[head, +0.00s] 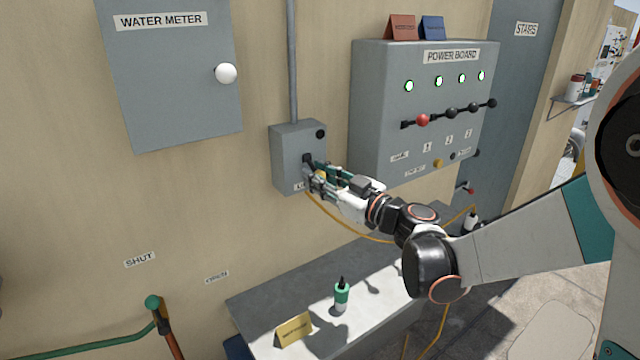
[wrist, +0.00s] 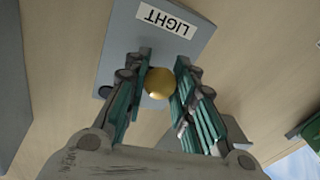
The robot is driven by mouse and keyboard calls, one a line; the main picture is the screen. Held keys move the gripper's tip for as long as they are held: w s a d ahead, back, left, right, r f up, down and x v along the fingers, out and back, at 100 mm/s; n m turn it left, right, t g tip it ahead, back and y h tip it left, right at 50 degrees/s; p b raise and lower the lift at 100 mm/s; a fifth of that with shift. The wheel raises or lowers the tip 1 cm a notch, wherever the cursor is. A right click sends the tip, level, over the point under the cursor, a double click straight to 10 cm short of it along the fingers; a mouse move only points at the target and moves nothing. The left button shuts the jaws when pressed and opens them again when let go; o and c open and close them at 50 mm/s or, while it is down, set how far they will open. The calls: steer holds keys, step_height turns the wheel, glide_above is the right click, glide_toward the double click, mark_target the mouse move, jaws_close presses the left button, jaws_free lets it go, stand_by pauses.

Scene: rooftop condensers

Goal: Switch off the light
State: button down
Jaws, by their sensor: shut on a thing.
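The light box is a small grey wall box (head: 286,160) with a conduit running up from its top. In the wrist view its face (wrist: 190,55) carries a LIGHT label (wrist: 165,19), seen upside down; in the head view the label is mostly covered. A round brass knob (wrist: 159,83) sits between my fingers in the wrist view. My gripper (head: 313,171) is at the front of the box, shut on the brass knob; it also shows in the wrist view (wrist: 160,88). In the head view my fingers hide the knob. Whether the light is on cannot be told.
A power board (head: 370,110) with several lit lamps and levers hangs close to the right. A water meter cabinet (head: 180,90) is to the left. Below is a grey bench (head: 275,305) with a green bottle (head: 342,295) and a yellow card (head: 294,330). A yellow cable (head: 345,226) hangs under the box.

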stand_by(0.4)
steer(key=c, duration=1.3)
jaws_free()
steer(key=shift+d, duration=0.1)
steer(key=v, duration=1.2)
steer(key=shift+f, duration=0.1)
